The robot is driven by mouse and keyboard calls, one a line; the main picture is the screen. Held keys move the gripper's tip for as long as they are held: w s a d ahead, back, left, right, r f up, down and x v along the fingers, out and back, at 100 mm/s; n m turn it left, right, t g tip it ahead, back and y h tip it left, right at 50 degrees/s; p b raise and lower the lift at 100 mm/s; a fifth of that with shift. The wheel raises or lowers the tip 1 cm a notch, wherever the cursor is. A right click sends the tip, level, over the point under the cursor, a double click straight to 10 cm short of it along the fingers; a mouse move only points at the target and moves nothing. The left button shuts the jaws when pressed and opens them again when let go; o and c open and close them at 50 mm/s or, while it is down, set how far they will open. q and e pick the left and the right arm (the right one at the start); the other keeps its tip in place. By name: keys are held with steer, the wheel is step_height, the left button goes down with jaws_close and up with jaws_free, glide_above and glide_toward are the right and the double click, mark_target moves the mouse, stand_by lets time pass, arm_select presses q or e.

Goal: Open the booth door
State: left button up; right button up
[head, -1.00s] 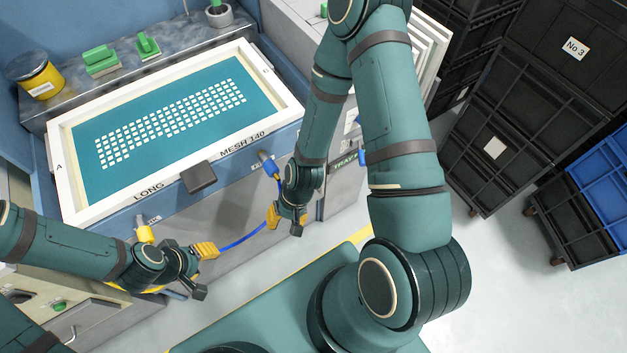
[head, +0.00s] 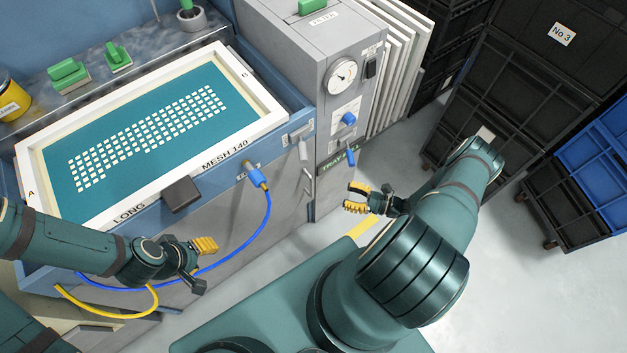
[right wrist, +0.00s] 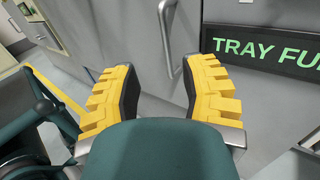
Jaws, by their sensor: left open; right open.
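The booth door looks to be the grey front panel (head: 285,212) below the blue frame, with a bent bar handle (head: 308,184) near its right edge. The handle also shows in the right wrist view (right wrist: 167,40), ahead of my fingers and left of the TRAY FULL sign. My right gripper (head: 350,198) is open and empty, pointing left towards the handle and apart from it. Its yellow fingers (right wrist: 158,90) frame the panel in the right wrist view. My left gripper (head: 199,266) is open in front of the booth's left part, with nothing visible between its fingers.
A blue hose (head: 268,215) hangs from a blue fitting (head: 256,176) and loops past my left gripper. A yellow hose (head: 108,315) lies lower left. A grey cabinet with a gauge (head: 342,74) stands right of the booth.

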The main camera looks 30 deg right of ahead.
mark_target(311, 183)
steer(key=shift+t, duration=0.3)
steer(key=x, duration=1.3)
steer(key=shift+w+f, duration=0.1)
steer(key=shift+w, duration=0.2)
jaws_close()
